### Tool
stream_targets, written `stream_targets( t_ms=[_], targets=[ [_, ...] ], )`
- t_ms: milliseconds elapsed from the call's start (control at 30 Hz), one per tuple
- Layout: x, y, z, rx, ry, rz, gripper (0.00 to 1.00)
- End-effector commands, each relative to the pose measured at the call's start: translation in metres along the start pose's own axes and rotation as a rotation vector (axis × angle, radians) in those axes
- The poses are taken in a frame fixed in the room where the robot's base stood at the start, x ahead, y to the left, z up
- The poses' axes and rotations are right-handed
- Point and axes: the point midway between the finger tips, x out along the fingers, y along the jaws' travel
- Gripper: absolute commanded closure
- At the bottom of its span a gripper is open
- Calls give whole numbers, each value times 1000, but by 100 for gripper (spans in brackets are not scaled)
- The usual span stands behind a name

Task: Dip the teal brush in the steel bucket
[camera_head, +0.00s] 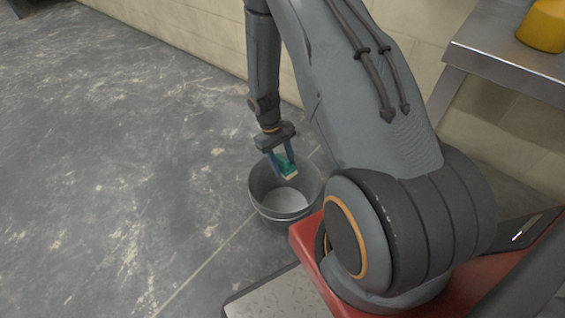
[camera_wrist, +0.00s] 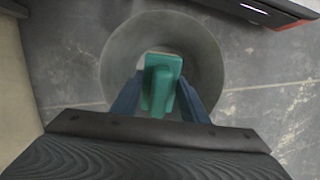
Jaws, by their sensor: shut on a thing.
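The teal brush (camera_head: 286,162) is held between the fingers of my gripper (camera_head: 283,165), with its pale bristle end pointing down. My gripper is shut on it. The steel bucket (camera_head: 262,205) stands on the floor, and the brush is over its opening in the head view. In the wrist view the teal brush (camera_wrist: 161,85) sits between my blue fingers (camera_wrist: 160,98), in front of the round bucket (camera_wrist: 205,50). The bucket's pale inside bottom shows in the head view. I cannot tell exactly how far the bristles are below the rim.
A metal shelf (camera_head: 500,50) with a yellow container (camera_head: 543,25) stands at the upper right by the tiled wall (camera_head: 190,30). The grey floor (camera_head: 110,170) to the left is clear. My red base is close to the bucket's right side.

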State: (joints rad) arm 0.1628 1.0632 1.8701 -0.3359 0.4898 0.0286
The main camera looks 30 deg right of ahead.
Motion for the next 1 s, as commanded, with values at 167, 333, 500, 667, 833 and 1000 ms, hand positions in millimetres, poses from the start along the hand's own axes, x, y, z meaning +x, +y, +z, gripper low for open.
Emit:
stream_targets(
  t_ms=[167,333,500,667,833,1000],
  targets=[
    [18,-1,-6,0,-1,0,78],
    [32,-3,-10,0,0,0,78],
    [47,-4,-14,-1,0,0,78],
    [60,-5,-19,0,0,0,78],
    [75,-6,-23,0,1,0,78],
    [89,-7,-28,0,1,0,78]
  ],
)
